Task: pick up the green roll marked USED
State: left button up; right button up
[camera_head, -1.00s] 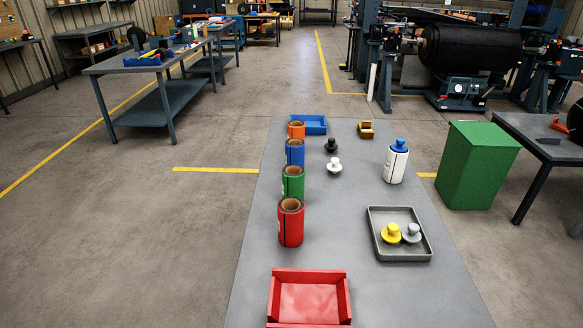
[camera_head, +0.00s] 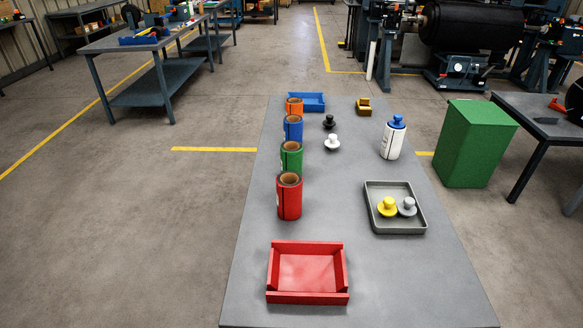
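The green roll (camera_head: 291,161) stands upright on the grey table (camera_head: 345,235), in a row of rolls along its left side. It is between the blue roll (camera_head: 293,131) behind it and the red roll (camera_head: 289,200) in front. Its hollow top shows, and a little white marking shows at its left edge. The word USED cannot be read from here. Neither of my grippers is in the picture.
An orange roll (camera_head: 295,107) and a blue tray (camera_head: 314,102) are at the far end. A red tray (camera_head: 307,272) is near the front. A grey tray (camera_head: 421,222) holds yellow and grey knobs. A white bottle (camera_head: 391,142) and loose knobs stand behind it. A green bin (camera_head: 470,150) stands right.

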aim_at(292, 162)
jog(key=k+z, duration=0.4)
jog(key=k+l+z, duration=0.15)
jog(key=z, duration=0.25)
jog(key=i+j+z, duration=0.15)
jog(key=j+z, duration=0.25)
jog(key=j, duration=0.25)
jog(key=j+z, duration=0.4)
jog(key=j, duration=0.25)
jog(key=j+z, duration=0.4)
jog(key=j, duration=0.3)
